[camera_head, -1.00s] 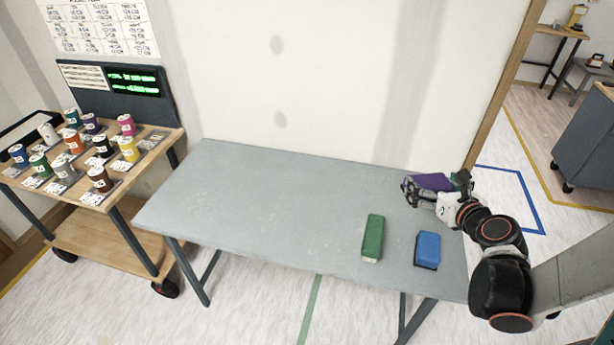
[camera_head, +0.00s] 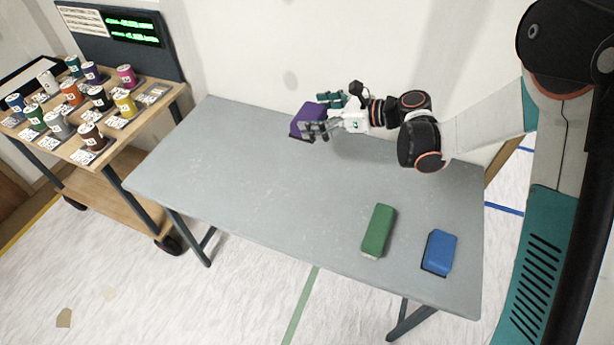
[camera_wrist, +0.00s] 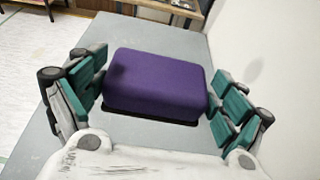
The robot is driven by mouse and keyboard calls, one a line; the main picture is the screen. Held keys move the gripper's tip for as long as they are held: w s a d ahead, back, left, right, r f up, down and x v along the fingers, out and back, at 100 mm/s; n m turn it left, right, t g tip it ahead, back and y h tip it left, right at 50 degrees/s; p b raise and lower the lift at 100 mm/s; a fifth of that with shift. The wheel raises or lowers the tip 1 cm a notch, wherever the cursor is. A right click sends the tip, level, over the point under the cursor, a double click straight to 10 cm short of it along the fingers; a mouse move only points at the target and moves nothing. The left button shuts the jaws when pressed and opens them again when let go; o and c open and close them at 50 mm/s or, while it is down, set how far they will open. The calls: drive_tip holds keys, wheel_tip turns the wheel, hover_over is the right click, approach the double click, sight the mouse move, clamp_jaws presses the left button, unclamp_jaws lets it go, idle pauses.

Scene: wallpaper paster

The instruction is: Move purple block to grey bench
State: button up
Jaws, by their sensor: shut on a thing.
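The purple block (camera_head: 308,120) is over the back part of the grey bench (camera_head: 230,180). My gripper (camera_head: 322,116) is shut on the purple block, with its fingers on both sides of it. In the wrist view the purple block (camera_wrist: 157,82) sits between the teal finger pads of my gripper (camera_wrist: 158,100). A dark underside edge shows along the block's near side. The grey bench (camera_wrist: 130,30) shows beneath and beyond it. I cannot tell whether the block touches the bench top or is just above it.
A green block (camera_head: 379,231) and a blue block (camera_head: 439,252) lie on the bench's right front. A wooden cart (camera_head: 130,165) with several coloured spools stands at the left. A wall (camera_head: 330,50) runs behind the bench. The bench's left and middle are clear.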

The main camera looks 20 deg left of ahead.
drive_tip(key=shift+s+a+f, duration=0.15)
drive_tip(key=shift+a+f, duration=0.2)
wheel_tip(320, 180, down, 19)
drive_tip(key=b, duration=0.7)
drive_tip(key=shift+f, duration=0.2)
drive_tip(key=shift+r, duration=0.1)
drive_tip(key=o, duration=0.9)
drive_tip(key=shift+c, duration=0.2)
